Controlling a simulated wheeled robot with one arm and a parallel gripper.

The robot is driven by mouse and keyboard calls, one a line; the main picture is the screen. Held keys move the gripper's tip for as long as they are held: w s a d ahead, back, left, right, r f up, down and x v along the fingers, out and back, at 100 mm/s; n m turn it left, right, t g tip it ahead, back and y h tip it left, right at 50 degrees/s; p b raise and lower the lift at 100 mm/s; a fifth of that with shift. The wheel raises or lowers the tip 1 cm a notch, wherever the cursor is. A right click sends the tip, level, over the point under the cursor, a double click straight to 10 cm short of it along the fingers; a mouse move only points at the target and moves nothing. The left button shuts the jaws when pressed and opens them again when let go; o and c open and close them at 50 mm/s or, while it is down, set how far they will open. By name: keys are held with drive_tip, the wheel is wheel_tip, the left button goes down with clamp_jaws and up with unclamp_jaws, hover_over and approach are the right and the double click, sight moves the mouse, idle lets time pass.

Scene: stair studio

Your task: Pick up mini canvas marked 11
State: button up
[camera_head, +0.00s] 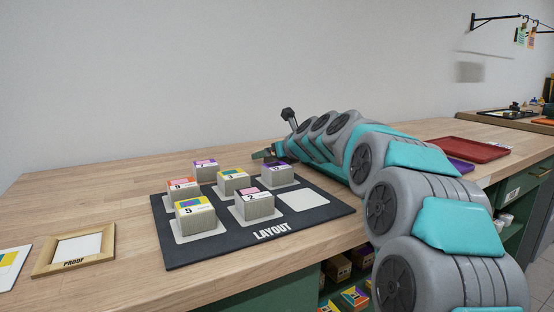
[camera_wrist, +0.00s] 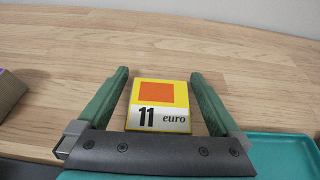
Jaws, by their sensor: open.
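The mini canvas marked 11 (camera_wrist: 158,101) shows in the wrist view as a yellow-bordered piece with an orange square and a white strip reading "11 euro". It rests on the wooden worktop. My gripper (camera_wrist: 160,76) is open, with one green finger on each side of the canvas and a visible gap on both sides. In the head view my gripper (camera_head: 264,154) is low over the worktop behind the layout board, and I cannot make out the canvas there.
The dark layout board (camera_head: 205,253) holds several numbered blocks and one empty white pad (camera_head: 304,200). A proof frame (camera_head: 47,266) lies at left. A red tray (camera_head: 467,149) is beyond my arm. A teal tray (camera_wrist: 282,152) is right of my gripper. Worktop (camera_wrist: 75,50) behind the canvas is clear.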

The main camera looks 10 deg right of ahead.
drive_tip(key=c, duration=1.4)
drive_tip(key=shift+o, duration=0.2)
drive_tip(key=shift+r, duration=0.1)
